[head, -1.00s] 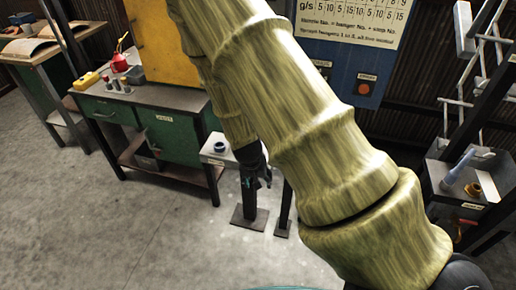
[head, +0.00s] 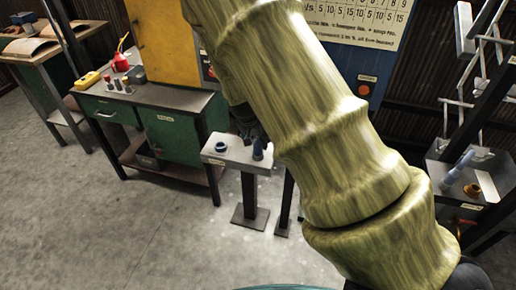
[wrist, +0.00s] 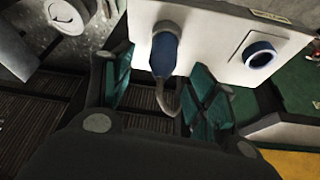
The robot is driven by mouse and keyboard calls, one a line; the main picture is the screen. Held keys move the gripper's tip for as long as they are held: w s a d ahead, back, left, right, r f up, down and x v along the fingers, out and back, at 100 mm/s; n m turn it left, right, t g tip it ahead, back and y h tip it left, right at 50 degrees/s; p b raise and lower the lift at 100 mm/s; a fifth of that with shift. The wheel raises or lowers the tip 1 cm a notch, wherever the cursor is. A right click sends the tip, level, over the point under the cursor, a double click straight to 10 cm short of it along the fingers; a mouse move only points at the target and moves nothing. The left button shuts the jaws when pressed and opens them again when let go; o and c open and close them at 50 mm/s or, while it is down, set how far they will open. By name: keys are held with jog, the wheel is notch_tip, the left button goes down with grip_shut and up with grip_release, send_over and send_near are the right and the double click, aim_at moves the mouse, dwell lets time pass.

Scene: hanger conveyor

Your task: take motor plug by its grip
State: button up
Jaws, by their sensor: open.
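The motor plug, a blue plug (head: 258,149) with a darker body, stands on the right part of a small pale pedestal top (head: 236,158). In the wrist view the plug (wrist: 164,52) shows at the edge of the pale top, with a grey cable curving down from it. My gripper (wrist: 163,68) is open, its green-padded fingers one on each side of the plug in the picture. I cannot tell how far the fingers are from the plug in depth. In the head view my arm hides most of the gripper.
A blue ring-shaped socket (head: 221,147) sits on the pedestal's left part; it also shows in the wrist view (wrist: 260,54). A green workbench (head: 172,138) stands to the left. A tray (head: 462,182) on a dark stand is at the right. The floor in front is clear.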

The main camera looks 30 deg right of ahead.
aim_at(257, 142)
jog(key=shift+p+x, duration=0.75)
jog(key=shift+x, duration=2.05)
jog(key=shift+w+a, duration=0.15)
jog(key=c, duration=1)
